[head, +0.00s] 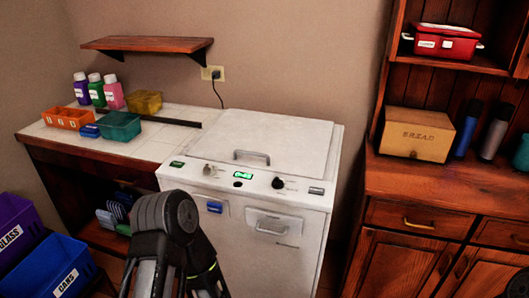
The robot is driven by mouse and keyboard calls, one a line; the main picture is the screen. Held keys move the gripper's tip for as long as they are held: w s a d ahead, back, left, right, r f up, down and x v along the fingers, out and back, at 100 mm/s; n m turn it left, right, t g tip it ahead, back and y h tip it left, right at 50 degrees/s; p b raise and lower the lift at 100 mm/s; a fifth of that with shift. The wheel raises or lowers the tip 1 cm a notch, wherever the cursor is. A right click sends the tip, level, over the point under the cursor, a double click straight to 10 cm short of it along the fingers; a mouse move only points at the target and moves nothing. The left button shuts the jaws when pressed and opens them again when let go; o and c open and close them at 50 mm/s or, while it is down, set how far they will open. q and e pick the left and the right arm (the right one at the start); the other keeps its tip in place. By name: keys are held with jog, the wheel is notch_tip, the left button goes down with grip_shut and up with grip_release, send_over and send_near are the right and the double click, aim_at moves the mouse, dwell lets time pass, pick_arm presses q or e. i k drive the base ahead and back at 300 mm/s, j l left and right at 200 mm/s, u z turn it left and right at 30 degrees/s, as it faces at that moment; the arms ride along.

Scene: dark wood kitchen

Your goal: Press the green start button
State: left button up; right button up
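A white top-lid machine (262,138) stands against the wall in the middle of the head view, its lid down. Its sloped front panel carries a small lit green rectangle (243,175) near the middle and a darker green patch (177,164) at the left end. I cannot tell from here which of them is the start button. A black knob (278,183), a pale knob (209,169) and a small dark round spot (237,184) are also on the panel. One of my arms rises in front of the machine's lower left, below the panel and apart from the green parts. No gripper fingers show.
A counter (150,148) at left holds bottles, an orange caddy (68,118) and a teal bin (119,126). Blue (45,268) and purple (18,225) bins stand at lower left. A wooden hutch (415,190) stands at right. Space above the machine is clear.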

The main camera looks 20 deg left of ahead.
aim_at(176, 164)
jog(key=u, duration=1.25)
